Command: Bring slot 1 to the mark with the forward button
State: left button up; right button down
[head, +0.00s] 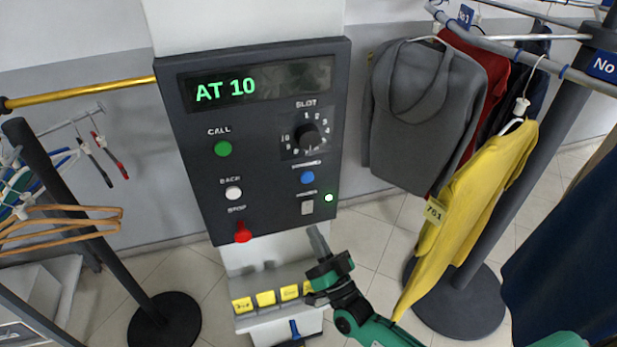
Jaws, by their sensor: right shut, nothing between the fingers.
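The dark control panel (265,215) stands upright at the centre, its display (226,90) reading "AT 10" in green. Below are a green CALL button (223,148), a white BACK button (233,193), a red STOP control (243,233) and a blue button (307,178) whose label is too small to read. The SLOT knob (306,138) is at the upper right of the panel. My right gripper (316,234) is shut and empty, its tip just below the panel's lower right edge in the picture, under the blue button. My left gripper is out of view.
A hanger stand (75,190) is at left. A ledge with yellow labels (266,298) lies below the panel. The space before the panel's face is clear.

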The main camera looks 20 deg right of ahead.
aim_at(307, 177)
notch_tip(307, 177, up, 7)
jog(key=s+d+m+t+h, duration=0.1)
jog(key=m+t+h, duration=0.1)
jog(key=m+t, duration=0.1)
jog(key=shift+s+d+f+m+h, duration=0.15)
jog(key=shift+s+d+m+h, duration=0.15)
jog(key=shift+d+m, duration=0.1)
jog(key=shift+w+a, duration=0.1)
jog(key=shift+w+a+b, duration=0.15)
jog(key=shift+w+b, duration=1.25)
jog(key=shift+w, duration=2.95)
jog(key=shift+w, duration=0.4)
